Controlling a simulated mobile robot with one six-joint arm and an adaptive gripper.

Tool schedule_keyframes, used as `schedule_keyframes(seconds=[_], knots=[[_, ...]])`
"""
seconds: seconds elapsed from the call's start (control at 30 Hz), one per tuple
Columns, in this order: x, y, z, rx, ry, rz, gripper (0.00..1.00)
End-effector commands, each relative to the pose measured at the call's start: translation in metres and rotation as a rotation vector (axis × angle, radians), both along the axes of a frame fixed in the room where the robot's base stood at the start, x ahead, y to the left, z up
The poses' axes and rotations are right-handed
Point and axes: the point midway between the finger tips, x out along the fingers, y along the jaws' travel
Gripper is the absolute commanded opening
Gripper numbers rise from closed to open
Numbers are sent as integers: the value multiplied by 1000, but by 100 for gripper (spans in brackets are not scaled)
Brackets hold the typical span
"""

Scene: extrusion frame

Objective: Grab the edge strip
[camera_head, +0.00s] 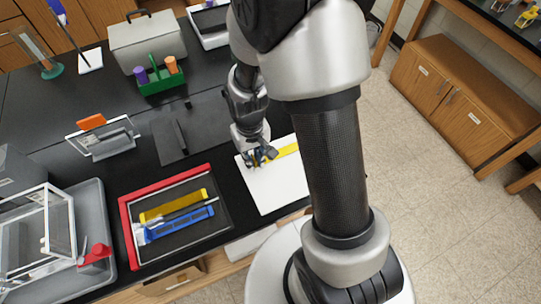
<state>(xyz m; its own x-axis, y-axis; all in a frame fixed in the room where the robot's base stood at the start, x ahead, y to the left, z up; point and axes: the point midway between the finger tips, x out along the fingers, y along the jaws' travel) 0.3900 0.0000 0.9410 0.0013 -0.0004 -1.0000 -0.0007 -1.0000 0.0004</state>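My gripper (262,156) points down over the upper part of a white sheet or board (277,191) on the black bench. A yellow strip (287,150) lies along the top of the white board and runs right from the fingertips. The fingers cover its left end, so I cannot tell whether they touch it or are closed on it. I cannot be sure this strip is the edge strip. To the left, a tray with a red border (126,222) along its top and left sides holds a yellow bar (173,207) and a blue bar (180,225).
A clear frame (103,137) with an orange top stands left of a dark mat (182,140). A green caddy (161,80), a grey case (146,40) and a grey bin (92,200) also occupy the bench. My arm hides the area right of the board.

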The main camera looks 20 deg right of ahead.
Motion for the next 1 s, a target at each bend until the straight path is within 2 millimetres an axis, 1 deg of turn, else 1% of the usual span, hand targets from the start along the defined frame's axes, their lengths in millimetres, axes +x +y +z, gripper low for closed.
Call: schedule_keyframes(seconds=[0.07, 0.2, 0.3, 0.73, 0.87, 1.0], knots=[[0, 0, 1, 0, 0, 0, 14], [0, 0, 1, 0, 0, 0, 5], [0, 0, 1, 0, 0, 0, 0], [0, 0, 3, 0, -1, 0, 0], [1, 0, 12, 0, -2, 0, 0], [1, 0, 33, 0, -4, 0, 0]])
